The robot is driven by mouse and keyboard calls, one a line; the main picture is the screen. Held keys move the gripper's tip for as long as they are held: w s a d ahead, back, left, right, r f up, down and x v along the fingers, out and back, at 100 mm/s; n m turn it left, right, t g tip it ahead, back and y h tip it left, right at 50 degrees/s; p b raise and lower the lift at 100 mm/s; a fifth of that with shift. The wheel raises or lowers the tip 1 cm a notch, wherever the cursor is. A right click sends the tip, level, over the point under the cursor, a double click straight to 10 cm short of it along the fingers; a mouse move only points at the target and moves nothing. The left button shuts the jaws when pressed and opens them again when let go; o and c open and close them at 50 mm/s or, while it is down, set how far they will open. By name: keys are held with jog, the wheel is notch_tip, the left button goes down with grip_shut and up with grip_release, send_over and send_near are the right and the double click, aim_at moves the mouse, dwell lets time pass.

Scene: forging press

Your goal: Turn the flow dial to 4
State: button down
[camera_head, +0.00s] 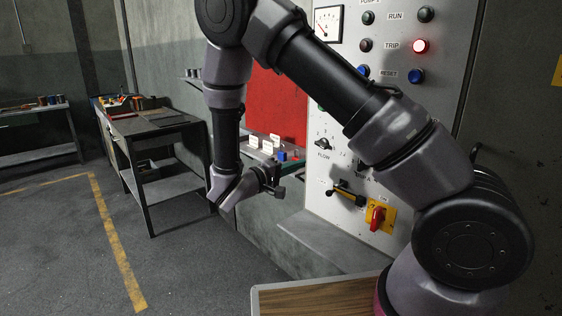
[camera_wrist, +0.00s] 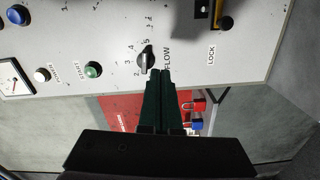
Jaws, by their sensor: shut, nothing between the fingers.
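The flow dial (camera_head: 323,144) is a small black knob on the grey control panel, above the word FLOW. In the wrist view the flow dial (camera_wrist: 146,59) appears sideways, with numbers around it including 2, 3, 4 and 5. I cannot tell for sure which number its pointer marks. My gripper (camera_head: 277,190) is in front of the panel, lower left of the dial in the head view. In the wrist view my gripper (camera_wrist: 160,73) has its dark fingers together and empty, with the tips just beside the dial. I cannot tell whether they touch it.
A yellow-and-black lever (camera_head: 347,193) and a red-and-yellow switch (camera_head: 377,217) sit lower on the panel. The TRIP lamp (camera_head: 420,46) glows red. Red (camera_wrist: 194,106) and blue (camera_wrist: 195,124) padlocks show beyond my fingers. A dark workbench (camera_head: 150,122) stands at left; the floor before it is clear.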

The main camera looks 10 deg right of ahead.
jog(key=shift+w+x, duration=0.25)
jog(key=shift+x, duration=4.15)
jog(key=shift+s+a+r, duration=0.1)
jog(key=shift+s+r, duration=0.1)
jog(key=shift+r, duration=0.45)
jog(key=shift+r, duration=0.45)
jog(key=shift+f, duration=0.1)
send_near(329, 148)
jog(key=shift+f+v, duration=0.15)
jog(key=shift+v, duration=0.55)
jog(key=shift+f+v, duration=0.15)
jog(key=shift+v, duration=0.55)
jog(key=shift+w+a, duration=0.1)
jog(key=shift+w, duration=0.05)
